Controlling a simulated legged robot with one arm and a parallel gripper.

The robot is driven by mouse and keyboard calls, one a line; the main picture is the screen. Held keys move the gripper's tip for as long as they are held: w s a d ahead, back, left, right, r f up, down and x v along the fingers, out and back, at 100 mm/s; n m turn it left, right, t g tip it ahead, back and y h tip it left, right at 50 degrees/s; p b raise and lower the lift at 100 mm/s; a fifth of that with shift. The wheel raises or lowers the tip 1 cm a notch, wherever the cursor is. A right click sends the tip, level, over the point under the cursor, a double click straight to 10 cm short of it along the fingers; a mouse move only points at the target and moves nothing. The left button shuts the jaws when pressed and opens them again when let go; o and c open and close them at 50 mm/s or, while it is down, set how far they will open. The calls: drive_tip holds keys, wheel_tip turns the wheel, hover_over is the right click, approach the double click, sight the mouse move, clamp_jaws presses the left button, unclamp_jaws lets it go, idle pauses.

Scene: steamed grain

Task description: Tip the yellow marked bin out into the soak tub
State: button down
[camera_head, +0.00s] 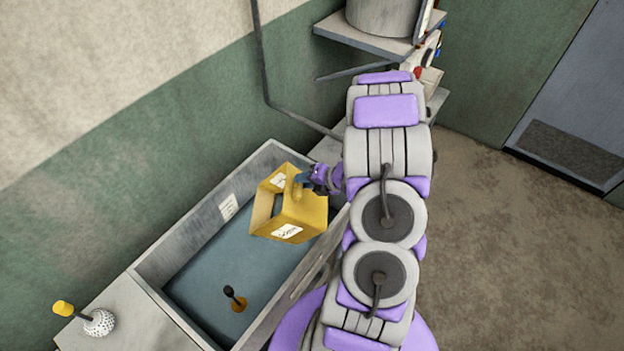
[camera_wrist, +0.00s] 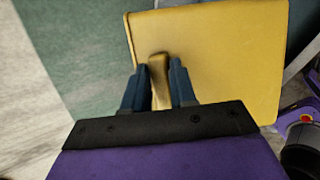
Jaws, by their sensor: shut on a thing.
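The yellow bin (camera_head: 305,212) is held in the air over the soak tub (camera_head: 188,233), tilted on its side with its opening turned to the left. White labels show on it. My gripper (camera_head: 303,179) is shut on the bin's handle; in the wrist view the two blue fingers (camera_wrist: 158,88) are on either side of the yellow handle (camera_wrist: 159,75), with the bin's yellow wall (camera_wrist: 215,60) behind. The tub is grey with a blue-grey inside. No contents show in the visible part of the bin's opening.
A dark plug with an orange base (camera_head: 236,300) is in the tub. A white dimpled ball with a yellow-tipped handle (camera_head: 99,322) lies on the ledge at the near left. A shelf (camera_head: 370,38) bears a grey pot (camera_head: 382,14). Floor is clear at right.

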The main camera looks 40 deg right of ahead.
sight(287, 179)
drive_tip(key=shift+w+a+r+g, duration=0.3)
drive_tip(key=shift+w+a+r, duration=0.05)
drive_tip(key=shift+w+a, duration=0.4)
drive_tip(key=shift+w+a+r+n+g+h+b, duration=0.1)
drive_tip(key=shift+w+a+n+g+h+b, duration=0.25)
drive_tip(key=shift+w+a+g+h, duration=0.4)
drive_tip(key=w+a+n+g+h+b, duration=0.1)
drive_tip(key=w+a+g+h, duration=0.2)
drive_tip(key=w+a, duration=0.3)
drive_tip(key=shift+w+a+r+g+b, duration=0.15)
drive_tip(key=shift+w+a+g+b, duration=0.15)
drive_tip(key=shift+w+a+g, duration=0.1)
drive_tip(key=shift+h, duration=0.25)
drive_tip(key=shift+r, duration=0.1)
